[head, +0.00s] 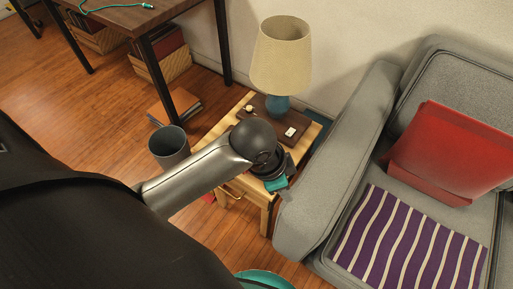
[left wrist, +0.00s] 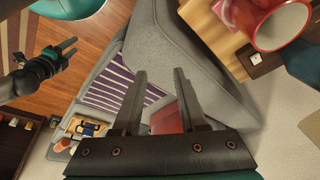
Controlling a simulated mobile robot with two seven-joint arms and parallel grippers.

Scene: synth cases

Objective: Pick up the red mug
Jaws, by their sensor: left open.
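The red mug (left wrist: 274,26) shows in the left wrist view at the upper right, its open rim facing the camera, close to a wooden surface. Part of it is cut off by the frame edge. In the head view I cannot see the mug; my arm covers part of the side table (head: 222,128). My left gripper (left wrist: 160,74) is open and empty, with the mug off to the right of its fingers. In the head view it is over the table's front edge, its fingers mostly hidden. Another gripper of mine (left wrist: 62,52) shows small at the left; its jaws are unclear.
A lamp (head: 281,58) with a blue base stands at the table's back. A dark board (head: 274,115) lies before it. A grey sofa (head: 318,170) stands close on the right, with a red cushion (head: 452,150). A grey bin (head: 169,146) stands left.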

